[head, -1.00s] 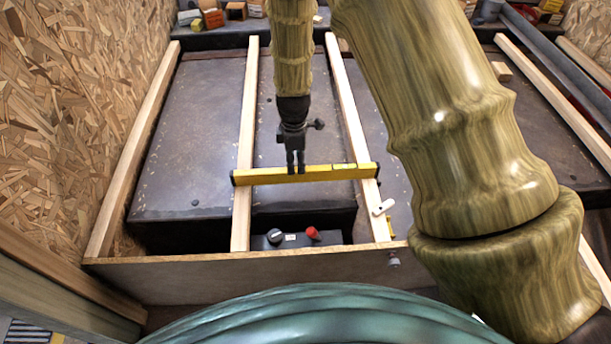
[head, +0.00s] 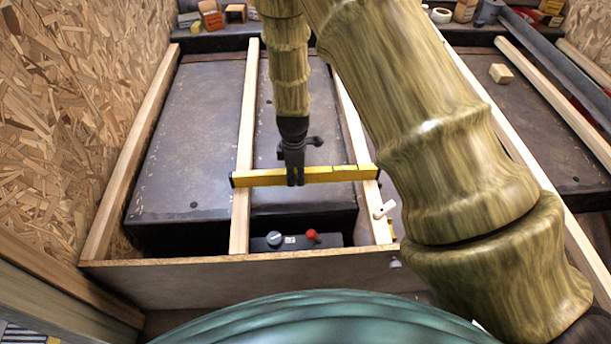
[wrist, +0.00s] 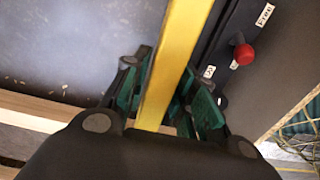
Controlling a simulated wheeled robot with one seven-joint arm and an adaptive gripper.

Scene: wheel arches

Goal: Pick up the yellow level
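The yellow level (head: 335,174) lies across two pale wooden battens, its long side running left to right in the head view. In the wrist view the level (wrist: 172,65) runs as a yellow bar between my two fingers. My gripper (head: 295,181) points down at the level, left of its right end. The fingers (wrist: 168,100) look open, one on each side of the level, with narrow gaps. Their tips are partly hidden by the level and by the gripper body.
A dark control box with a red knob (head: 312,236) and a grey knob (head: 274,239) sits just in front of the level. A small white fitting (head: 384,209) is at the right batten. A wooden rail (head: 190,262) crosses the front, and a chipboard wall (head: 80,110) stands left.

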